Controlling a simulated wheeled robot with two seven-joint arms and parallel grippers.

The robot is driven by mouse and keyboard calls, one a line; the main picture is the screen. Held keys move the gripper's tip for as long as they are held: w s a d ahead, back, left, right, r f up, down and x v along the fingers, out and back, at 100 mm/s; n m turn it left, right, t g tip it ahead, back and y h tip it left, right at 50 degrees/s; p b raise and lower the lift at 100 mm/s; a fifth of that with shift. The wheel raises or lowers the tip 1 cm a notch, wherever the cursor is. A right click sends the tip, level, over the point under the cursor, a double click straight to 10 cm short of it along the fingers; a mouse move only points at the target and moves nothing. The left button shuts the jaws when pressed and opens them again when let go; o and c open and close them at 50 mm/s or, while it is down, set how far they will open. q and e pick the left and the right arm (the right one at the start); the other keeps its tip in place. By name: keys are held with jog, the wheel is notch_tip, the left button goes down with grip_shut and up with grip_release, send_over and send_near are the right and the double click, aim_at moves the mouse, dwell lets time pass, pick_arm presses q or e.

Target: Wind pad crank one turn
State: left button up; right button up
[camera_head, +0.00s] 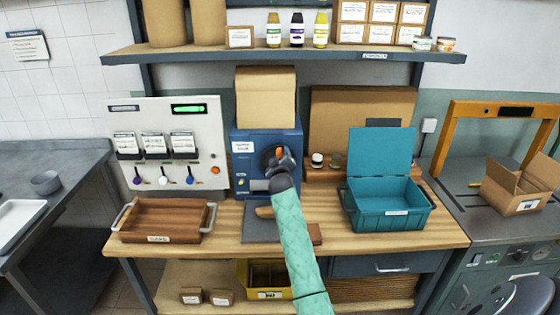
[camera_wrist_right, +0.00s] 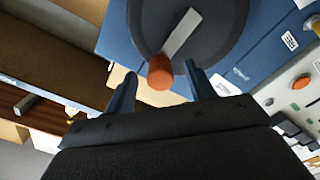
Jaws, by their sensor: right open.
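The pad crank is on the front of a blue machine (camera_head: 245,170) at the middle of the bench. In the right wrist view its dark round disc (camera_wrist_right: 225,45) carries a grey crank arm (camera_wrist_right: 182,32) with an orange knob (camera_wrist_right: 160,74) at its end. My right gripper (camera_head: 281,158) is at the machine's front and hides most of the crank in the head view. In the right wrist view the open fingers (camera_wrist_right: 160,83) stand on either side of the orange knob, with a gap visible on both sides. My left gripper is not in view.
A wooden tray (camera_head: 112,228) with handles stands left on the bench, below a white panel (camera_head: 205,130). An open teal box (camera_head: 388,222) stands to the right. A grey mat (camera_head: 262,232) lies in front of the machine. A shelf (camera_head: 200,50) with jars runs above.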

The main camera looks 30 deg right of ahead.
jog(key=p+v, duration=0.1)
jog(key=v, duration=0.5)
jog(key=shift+s+a+p, duration=0.2)
jog(key=shift+s+p, duration=0.15)
dwell(0.5)
